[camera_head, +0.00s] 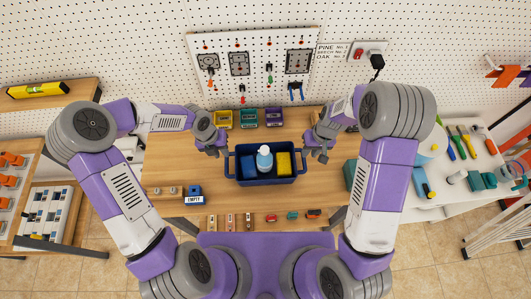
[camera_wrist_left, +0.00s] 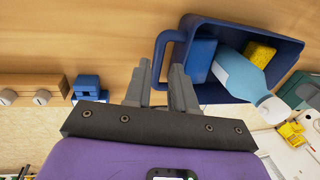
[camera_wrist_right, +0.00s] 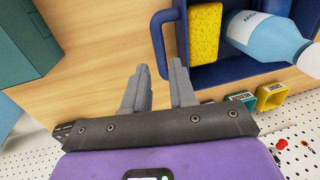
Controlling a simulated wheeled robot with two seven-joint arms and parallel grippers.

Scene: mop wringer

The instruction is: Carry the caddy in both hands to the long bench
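The dark blue caddy (camera_head: 266,182) sits on the wooden workbench (camera_head: 180,165) in front of me. It holds a white and light-blue bottle (camera_head: 264,158), a blue block (camera_head: 248,166) and a yellow sponge (camera_head: 284,163). My left gripper (camera_head: 218,152) is open at the caddy's left end; in the left wrist view its fingers (camera_wrist_left: 161,66) stand apart around the line of the left loop handle (camera_wrist_left: 158,50). My right gripper (camera_head: 319,156) is open at the right end; in the right wrist view its fingers (camera_wrist_right: 159,66) are apart with the right handle (camera_wrist_right: 156,35) between them. Contact cannot be told.
Yellow, green and purple bins (camera_head: 246,118) stand behind the caddy under a tool board (camera_head: 253,65). A small blue block with an "EMPTY" label (camera_head: 194,195) is at the front left. A white table (camera_head: 440,190) with tools stands right; a wooden bench (camera_head: 25,190) stands left.

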